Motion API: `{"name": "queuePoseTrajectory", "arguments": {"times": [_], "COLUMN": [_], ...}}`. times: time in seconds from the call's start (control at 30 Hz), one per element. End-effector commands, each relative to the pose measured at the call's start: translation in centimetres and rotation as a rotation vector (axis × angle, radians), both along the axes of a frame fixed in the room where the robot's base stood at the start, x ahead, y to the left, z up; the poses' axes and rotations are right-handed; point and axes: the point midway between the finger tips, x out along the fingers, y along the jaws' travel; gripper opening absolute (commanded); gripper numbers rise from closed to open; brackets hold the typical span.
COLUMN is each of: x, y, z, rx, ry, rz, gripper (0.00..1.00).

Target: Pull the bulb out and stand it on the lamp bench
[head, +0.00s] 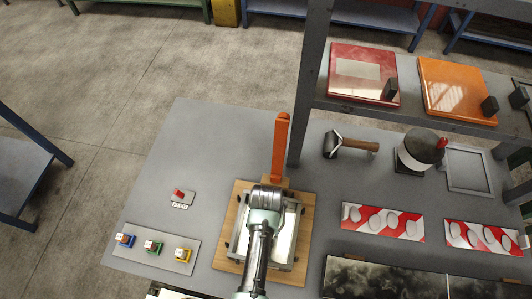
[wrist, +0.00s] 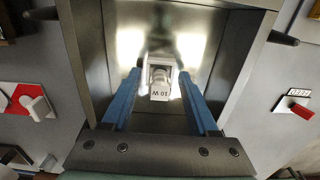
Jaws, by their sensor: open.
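The bulb (wrist: 160,92), a small white piece marked "10 W", sits in a pale square socket inside an open metal box (wrist: 88,60). My gripper (wrist: 160,74) is open, its two blue fingers reaching into the box on either side of the bulb, with gaps visible. In the head view the box (head: 298,235) stands on a wooden board (head: 229,235), and my arm covers its middle, hiding the bulb and fingertips. I cannot tell for sure which surface is the lamp bench; a grey plate (head: 145,245) with blue, green and yellow pieces lies at lower left.
An orange upright bar (head: 280,145) rises behind the box. A small plate with a red lever (head: 179,194) is left. Red-and-white striped boards (head: 350,220) and a wooden-handled tool (head: 350,145) are right. A shelf frame (head: 312,85) stands behind. The table's back left is clear.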

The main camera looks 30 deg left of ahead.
Motion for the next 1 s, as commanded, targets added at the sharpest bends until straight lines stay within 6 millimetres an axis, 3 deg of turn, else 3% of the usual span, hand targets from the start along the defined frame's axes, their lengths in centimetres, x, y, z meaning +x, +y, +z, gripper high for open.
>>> {"name": "queuePoseTrajectory", "arguments": {"times": [0.17,0.2,0.5,0.77,0.8,1.0], "x": [0.02,0.02,0.01,0.00,0.00,0.00], "y": [0.01,0.01,0.00,0.01,0.00,0.00], "z": [0.00,0.00,0.00,0.00,0.00,0.00], "rx": [0.000,0.000,0.000,0.000,0.000,0.000], "ry": [-0.001,-0.001,0.000,0.000,0.000,0.000], "rz": [0.000,0.000,0.000,0.000,0.000,0.000], "gripper": [0.60,0.56,0.02,0.00,0.53,0.89]}}
